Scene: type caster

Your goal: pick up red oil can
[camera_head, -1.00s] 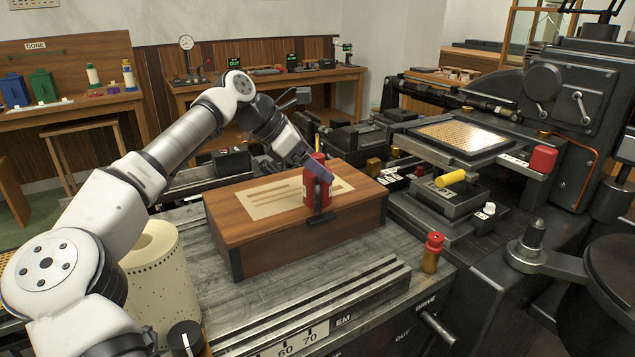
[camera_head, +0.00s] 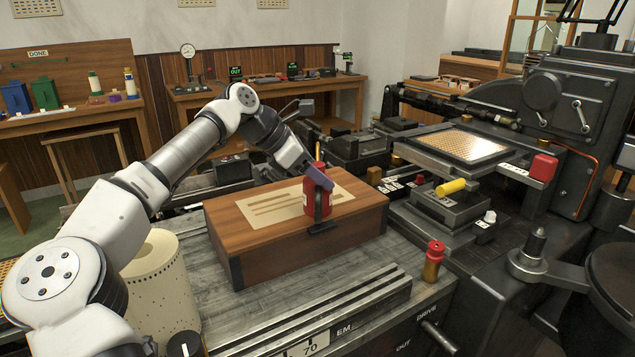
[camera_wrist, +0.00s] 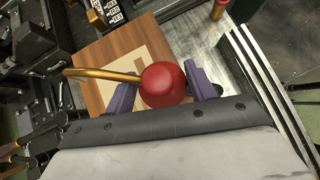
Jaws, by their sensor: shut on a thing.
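The red oil can (camera_head: 311,201) stands upright at the top of the brown wooden box, near its front edge; I cannot tell whether its base touches the box. In the wrist view the can (camera_wrist: 163,84) shows from above as a round red body with a long brass spout pointing left. My gripper (camera_head: 319,176) comes down on the can from the upper left. Its purple fingers (camera_wrist: 164,92) are shut on the can, one on each side. The can's lower part is partly hidden by a dark bracket-like piece.
The wooden box (camera_head: 300,250) with a pale paper sheet (camera_head: 268,205) rests on a grey metal bed. A red-topped brass bottle (camera_head: 433,262) stands to the right. A cream perforated cylinder (camera_head: 158,290) stands at the left. Dark machinery (camera_head: 570,110) crowds the right side.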

